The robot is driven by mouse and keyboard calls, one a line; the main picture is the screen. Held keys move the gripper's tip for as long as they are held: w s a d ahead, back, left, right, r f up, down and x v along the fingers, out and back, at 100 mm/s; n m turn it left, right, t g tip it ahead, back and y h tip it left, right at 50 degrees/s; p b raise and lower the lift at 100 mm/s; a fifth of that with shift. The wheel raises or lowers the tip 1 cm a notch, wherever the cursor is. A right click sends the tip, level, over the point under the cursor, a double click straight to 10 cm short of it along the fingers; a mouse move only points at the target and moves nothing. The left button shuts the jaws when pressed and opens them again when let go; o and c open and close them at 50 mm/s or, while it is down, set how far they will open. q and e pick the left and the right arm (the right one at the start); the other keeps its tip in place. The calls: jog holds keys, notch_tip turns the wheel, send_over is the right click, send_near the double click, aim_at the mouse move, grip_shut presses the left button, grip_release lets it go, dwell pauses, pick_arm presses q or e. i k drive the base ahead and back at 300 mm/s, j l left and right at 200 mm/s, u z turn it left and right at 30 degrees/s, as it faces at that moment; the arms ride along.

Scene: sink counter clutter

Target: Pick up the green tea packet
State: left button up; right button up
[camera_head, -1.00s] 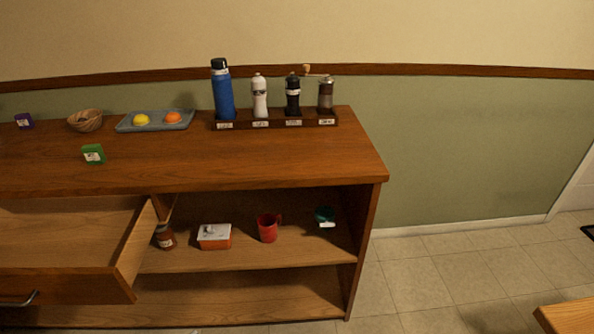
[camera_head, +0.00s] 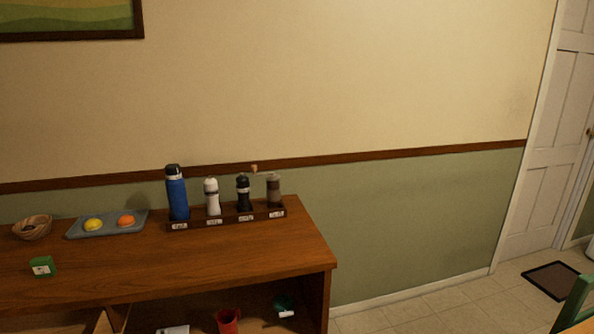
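A small green packet (camera_head: 41,267) with a white label stands on the wooden counter top (camera_head: 180,262) at the far left of the head view. I take it to be the green tea packet, but its label is too small to read. Nothing touches it. Neither of my grippers shows in this view.
Behind the packet are a wooden bowl (camera_head: 32,228) and a grey tray (camera_head: 78,231) with a yellow and an orange item. A rack (camera_head: 192,224) holds a blue bottle (camera_head: 177,198) and several grinders. A red mug (camera_head: 228,320) stands on the shelf below.

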aim_at(43, 266)
jog(key=u, duration=1.55)
jog(key=i+j, duration=0.1)
jog(key=j, duration=0.6)
jog(key=i+j, duration=0.15)
jog(key=j, duration=0.15)
jog(key=j+z, duration=0.75)
jog(key=i+l, duration=0.05)
jog(key=l, duration=0.05)
